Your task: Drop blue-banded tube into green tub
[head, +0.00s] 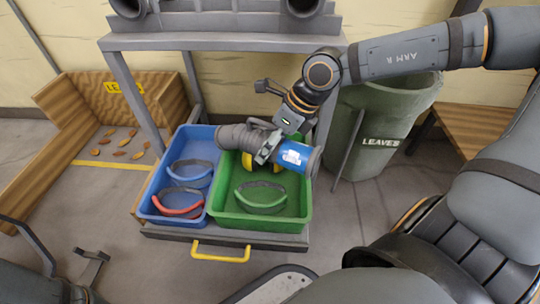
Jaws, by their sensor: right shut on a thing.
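The blue-banded tube (293,157) is dark grey with a bright blue band bearing a white label near its right end. My right gripper (267,147) is shut around its middle and holds it nearly level, tilted slightly down to the right. The tube is above the back part of the green tub (228,217) and its right end reaches the tub's right rim in the picture. Inside the green tub are a green-banded curved piece (262,206) and something yellow (248,161), partly hidden behind the tube.
A blue tub (150,198) stands against the green tub's left side, with blue- and red-banded curved pieces inside. Both sit on a grey shelf with a yellow handle (220,254). Overhead is a grey frame (222,42). A LEAVES bin (377,120) stands right; a wooden leaf box (60,150) left.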

